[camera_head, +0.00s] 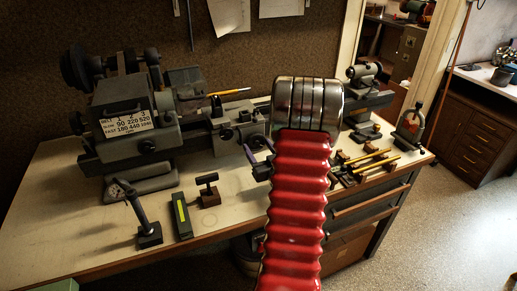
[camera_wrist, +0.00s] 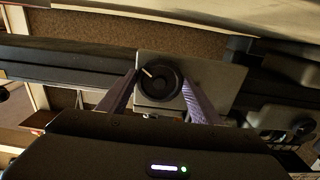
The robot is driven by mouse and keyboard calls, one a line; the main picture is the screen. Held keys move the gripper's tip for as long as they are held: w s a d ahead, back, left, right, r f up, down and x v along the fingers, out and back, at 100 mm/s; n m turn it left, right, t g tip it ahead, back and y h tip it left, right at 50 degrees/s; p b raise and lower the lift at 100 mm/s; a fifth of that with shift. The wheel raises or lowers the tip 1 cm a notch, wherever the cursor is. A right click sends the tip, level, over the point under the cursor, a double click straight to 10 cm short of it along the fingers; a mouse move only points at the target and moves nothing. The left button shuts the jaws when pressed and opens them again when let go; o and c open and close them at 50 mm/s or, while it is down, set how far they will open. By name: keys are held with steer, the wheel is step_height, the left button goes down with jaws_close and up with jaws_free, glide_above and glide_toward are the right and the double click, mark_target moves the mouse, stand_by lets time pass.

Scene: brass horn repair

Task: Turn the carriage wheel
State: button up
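The carriage wheel (camera_wrist: 160,86) is a dark round wheel with a pale mark near its upper left, on a grey block (camera_wrist: 205,70) in the wrist view. My gripper (camera_wrist: 161,78) has its two purple fingers spread, one on each side of the wheel, tips close to its rim. Whether they touch the rim cannot be told. In the head view one purple finger of my gripper (camera_head: 248,153) shows at the front of the lathe carriage (camera_head: 235,127). My red arm hides the rest of the gripper there, and the wheel is not clearly seen.
The lathe headstock (camera_head: 125,120) with its speed plate stands at left on the bench (camera_head: 60,210). A dial-gauge stand (camera_head: 148,232), a green-marked level (camera_head: 182,216) and a small T-handled block (camera_head: 208,190) stand in front. Yellow rods (camera_head: 370,160) lie at right.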

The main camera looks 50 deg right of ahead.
steer(key=c, duration=0.3)
steer(key=shift+c, duration=0.2)
steer(key=shift+n, duration=0.9)
steer(key=shift+s, duration=0.1)
steer(key=o, duration=0.8)
steer(key=shift+c, duration=0.2)
steer(key=shift+s, duration=0.1)
steer(key=v, duration=1.3)
steer(key=shift+s+a, duration=0.15)
steer(key=shift+s, duration=0.1)
